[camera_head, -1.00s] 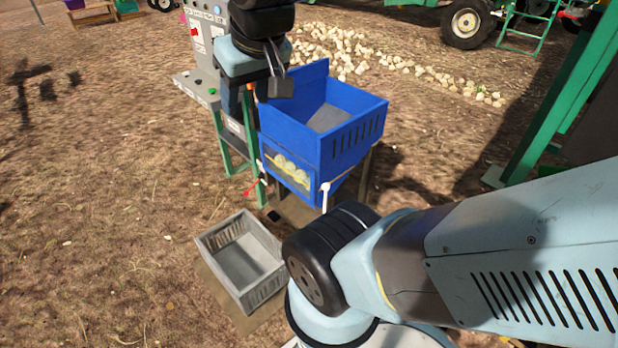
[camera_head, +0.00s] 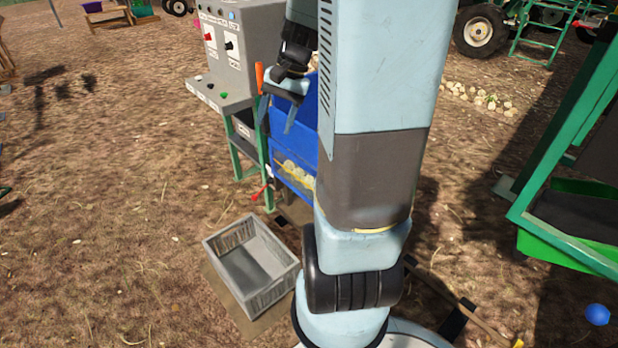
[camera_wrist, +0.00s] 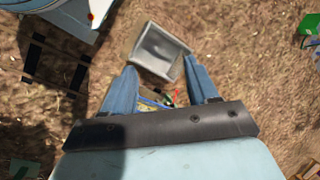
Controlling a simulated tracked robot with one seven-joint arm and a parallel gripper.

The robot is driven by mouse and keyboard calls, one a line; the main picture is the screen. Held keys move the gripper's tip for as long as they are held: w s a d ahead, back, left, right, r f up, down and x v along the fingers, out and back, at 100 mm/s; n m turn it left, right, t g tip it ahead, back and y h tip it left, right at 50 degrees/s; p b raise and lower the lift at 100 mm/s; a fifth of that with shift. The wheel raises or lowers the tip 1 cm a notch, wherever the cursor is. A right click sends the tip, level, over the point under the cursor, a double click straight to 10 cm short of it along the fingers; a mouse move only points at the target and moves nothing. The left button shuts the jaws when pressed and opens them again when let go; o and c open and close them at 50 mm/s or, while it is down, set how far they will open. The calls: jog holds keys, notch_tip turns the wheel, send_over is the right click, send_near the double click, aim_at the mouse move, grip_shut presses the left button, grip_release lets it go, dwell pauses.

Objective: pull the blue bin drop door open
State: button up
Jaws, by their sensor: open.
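The blue bin (camera_head: 306,135) stands behind my arm, which hides most of it. Its lower front panel (camera_head: 292,178) shows pale onions behind it, and a small red lever (camera_head: 260,193) sticks out at its left. My gripper (camera_head: 277,112) points down by the bin's upper left side, open, apart from the lever and above it. In the wrist view my gripper (camera_wrist: 160,66) has its two blue fingers spread with nothing held. The red lever (camera_wrist: 177,95) shows small and far below between them, beside a bit of the bin (camera_wrist: 153,103).
A grey crate (camera_head: 279,291) lies on the ground in front of the bin. A grey control panel (camera_head: 238,60) on green legs stands left of the bin, close to my gripper. A green frame (camera_head: 560,130) stands at right. Open ground lies at left.

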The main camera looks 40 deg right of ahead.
jog(key=w+d+f+m+t+y, duration=0.2)
jog(key=d+f+m+t+y, duration=0.3)
jog(key=d+f+m, duration=1)
jog(key=s+d+f+m+t+h, duration=0.1)
jog(key=s+d+f+m+t, duration=0.3)
jog(key=f, duration=0.6)
jog(key=s+d+f+m+t+h, duration=0.2)
jog(key=d+f+m+t, duration=0.25)
jog(key=f, duration=0.45)
jog(key=s+d+f+m+t+h, duration=0.1)
jog(key=s+d+f+m+t, duration=0.2)
jog(key=d+f, duration=0.5)
jog(key=x, duration=0.4)
jog(key=a+f+x, duration=0.1)
jog(key=x, duration=0.4)
jog(key=f+x, duration=0.1)
jog(key=x, duration=0.3)
jog(key=shift+w+a, duration=0.1)
jog(key=shift+a, duration=0.45)
grip_shut()
